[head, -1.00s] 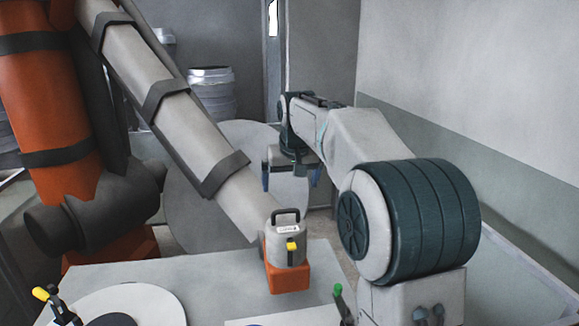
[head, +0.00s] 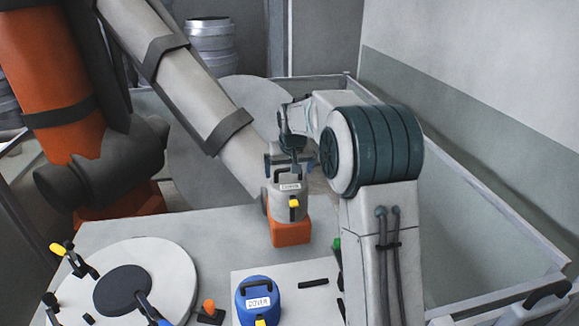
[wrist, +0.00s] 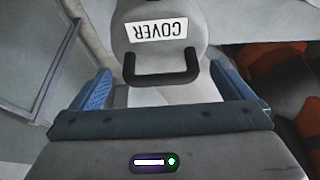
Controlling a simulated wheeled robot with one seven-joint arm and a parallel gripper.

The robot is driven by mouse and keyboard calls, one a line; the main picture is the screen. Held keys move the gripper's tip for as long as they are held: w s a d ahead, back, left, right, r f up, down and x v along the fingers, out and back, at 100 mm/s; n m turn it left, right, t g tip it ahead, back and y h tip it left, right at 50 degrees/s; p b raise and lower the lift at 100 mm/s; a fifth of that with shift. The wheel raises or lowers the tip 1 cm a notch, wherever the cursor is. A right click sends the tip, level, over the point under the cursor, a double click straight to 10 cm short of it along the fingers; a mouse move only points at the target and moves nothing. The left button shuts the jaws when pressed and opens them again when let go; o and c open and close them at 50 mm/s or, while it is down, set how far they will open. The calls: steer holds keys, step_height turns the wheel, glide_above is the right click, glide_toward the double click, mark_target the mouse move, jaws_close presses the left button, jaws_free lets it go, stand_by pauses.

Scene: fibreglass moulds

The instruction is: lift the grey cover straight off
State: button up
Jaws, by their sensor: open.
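The grey cover (head: 288,208) sits upright on an orange base (head: 291,234) on the bench, with a dark handle on top, a white label and a yellow part on its front. In the wrist view the grey cover (wrist: 158,17) shows its COVER label and its dark handle (wrist: 162,78). My gripper (head: 288,173) is directly above it in the head view, partly hiding the handle. My gripper (wrist: 161,72) is open, its blue fingers on either side of the handle with gaps, not touching it.
A blue cover (head: 257,301) with its own handle stands nearer on a white panel (head: 296,270). A white disc (head: 165,265) with clamps lies at the left. A large grey tube (head: 180,85) slopes down close to the grey cover's left.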

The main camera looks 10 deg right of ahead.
mark_target(289, 182)
steer(key=shift+f, duration=0.2)
steer(key=shift+c, duration=0.3)
steer(key=c, duration=1.1)
step_height(289, 182, up, 12)
stand_by(0.7)
steer(key=shift+r, duration=0.1)
